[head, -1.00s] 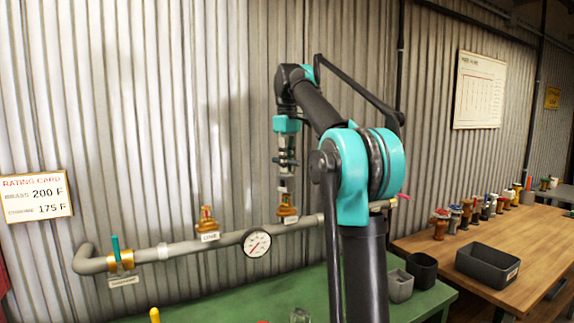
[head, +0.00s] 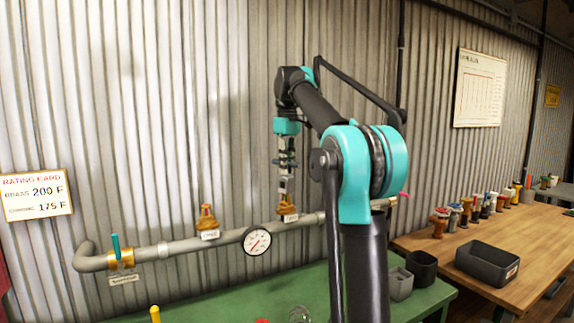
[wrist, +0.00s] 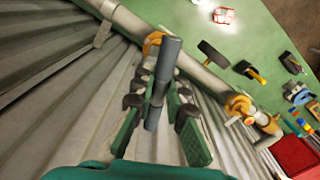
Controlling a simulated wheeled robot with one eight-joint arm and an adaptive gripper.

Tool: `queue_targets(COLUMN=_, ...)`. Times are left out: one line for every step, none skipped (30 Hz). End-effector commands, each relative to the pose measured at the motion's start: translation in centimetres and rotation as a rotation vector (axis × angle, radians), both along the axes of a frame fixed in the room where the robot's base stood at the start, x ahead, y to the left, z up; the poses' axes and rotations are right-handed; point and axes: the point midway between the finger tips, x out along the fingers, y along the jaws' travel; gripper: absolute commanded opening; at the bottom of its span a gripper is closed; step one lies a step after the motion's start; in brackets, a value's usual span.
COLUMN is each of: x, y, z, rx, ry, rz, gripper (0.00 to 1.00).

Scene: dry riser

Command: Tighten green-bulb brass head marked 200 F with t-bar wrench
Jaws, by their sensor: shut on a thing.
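My gripper (head: 286,164) points down over the right brass head (head: 287,209) on the grey pipe. In the wrist view my gripper (wrist: 157,105) is shut on a dark grey bar, which looks like the t-bar wrench (wrist: 168,62). The wrench's lower end is at or just above the right head; I cannot tell if it is seated. In the wrist view part of a brass fitting (wrist: 152,42) shows behind the bar. A second brass head (head: 207,218) stands upright on the pipe to the left. Bulb colours are too small to tell.
A pressure gauge (head: 257,241) hangs between the heads. A teal-lever valve (head: 120,255) is at the left. The rating card (head: 35,195) reads brass 200 F. A green bench (head: 345,290) holds tools, including a hammer (wrist: 213,54). A wooden table (head: 460,235) stands right.

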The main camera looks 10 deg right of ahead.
Motion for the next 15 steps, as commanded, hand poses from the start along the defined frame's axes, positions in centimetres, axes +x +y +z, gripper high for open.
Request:
queue_targets(x=0.0, y=0.0, z=-0.1, rx=0.0, ry=0.0, rz=0.0, gripper=0.0)
queue_targets(x=0.0, y=0.0, z=-0.2, rx=0.0, ry=0.0, rz=0.0, gripper=0.0)
queue_targets(x=0.0, y=0.0, z=-0.3, rx=0.0, ry=0.0, rz=0.0, gripper=0.0)
queue_targets(x=0.0, y=0.0, z=-0.3, rx=0.0, ry=0.0, rz=0.0, gripper=0.0)
queue_targets(x=0.0, y=0.0, z=-0.4, rx=0.0, ry=0.0, rz=0.0, gripper=0.0)
queue_targets(x=0.0, y=0.0, z=-0.5, rx=0.0, ry=0.0, rz=0.0, gripper=0.0)
queue_targets(x=0.0, y=0.0, z=-0.6, rx=0.0, ry=0.0, rz=0.0, gripper=0.0)
queue_targets(x=0.0, y=0.0, z=-0.6, rx=0.0, ry=0.0, rz=0.0, gripper=0.0)
queue_targets(x=0.0, y=0.0, z=-0.7, rx=0.0, ry=0.0, rz=0.0, gripper=0.0)
queue_targets(x=0.0, y=0.0, z=-0.8, rx=0.0, ry=0.0, rz=0.0, gripper=0.0)
queue_targets(x=0.0, y=0.0, z=-0.9, rx=0.0, ry=0.0, rz=0.0, gripper=0.0)
queue_targets(x=0.0, y=0.0, z=-1.0, rx=0.0, ry=0.0, rz=0.0, gripper=0.0)
queue_targets(x=0.0, y=0.0, z=-1.0, rx=0.0, ry=0.0, rz=0.0, gripper=0.0)
queue_targets(x=0.0, y=0.0, z=-1.1, rx=0.0, ry=0.0, rz=0.0, gripper=0.0)
queue_targets(x=0.0, y=0.0, z=-1.2, rx=0.0, ry=0.0, rz=0.0, gripper=0.0)
